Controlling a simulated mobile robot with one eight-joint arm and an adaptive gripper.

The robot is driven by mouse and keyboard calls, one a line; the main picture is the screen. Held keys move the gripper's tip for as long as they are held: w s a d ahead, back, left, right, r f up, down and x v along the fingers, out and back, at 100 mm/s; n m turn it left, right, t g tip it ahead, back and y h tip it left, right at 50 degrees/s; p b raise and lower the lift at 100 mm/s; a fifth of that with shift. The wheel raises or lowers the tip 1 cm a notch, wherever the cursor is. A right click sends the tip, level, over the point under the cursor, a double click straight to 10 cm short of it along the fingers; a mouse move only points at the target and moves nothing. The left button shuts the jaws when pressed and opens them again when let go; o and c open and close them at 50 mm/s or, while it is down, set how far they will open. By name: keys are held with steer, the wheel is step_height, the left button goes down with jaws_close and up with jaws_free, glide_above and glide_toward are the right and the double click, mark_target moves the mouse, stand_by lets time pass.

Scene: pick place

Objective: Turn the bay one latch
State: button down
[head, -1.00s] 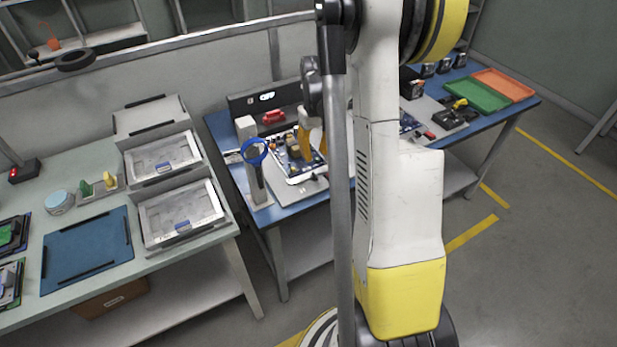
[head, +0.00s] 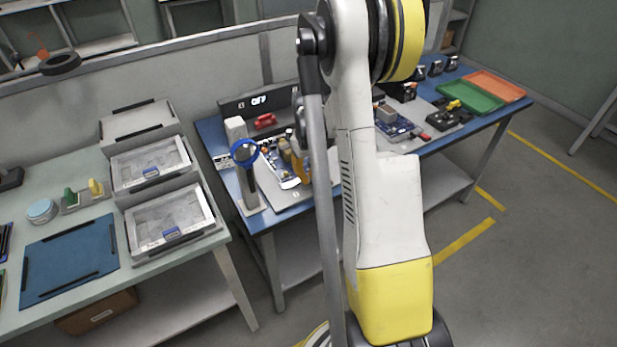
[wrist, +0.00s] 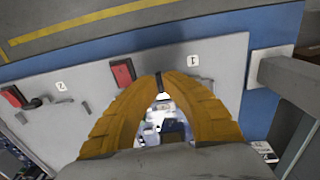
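My gripper (wrist: 160,76) has two orange fingers, and in the wrist view their tips almost meet around a narrow dark lever (wrist: 158,88). The lever is beside a red block (wrist: 123,72) and the label "1" (wrist: 193,60) on a grey board (wrist: 222,85), and looks like the bay one latch. Its lower part is hidden between the fingers. A second red block (wrist: 14,95) with a dark lever (wrist: 36,103) lies near label "2" (wrist: 60,86). In the head view the gripper (head: 299,172) is low over the blue bench, partly hidden by my arm.
A grey post with a blue ring (head: 244,152) stands left of the gripper. Green (head: 472,95) and orange (head: 497,84) trays lie at the bench's right end. A left bench holds lidded boxes (head: 170,215) and a blue mat (head: 70,262).

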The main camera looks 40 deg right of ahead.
stand_by(0.4)
steer(key=n, duration=0.4)
steer(key=shift+n, duration=0.4)
steer(key=n, duration=0.4)
steer(key=shift+n, duration=0.3)
steer(key=n, duration=0.4)
steer(key=shift+b, duration=0.3)
steer(key=shift+n, duration=2.2)
steer(key=c, duration=1.6)
jaws_free()
steer(key=shift+o, duration=0.2)
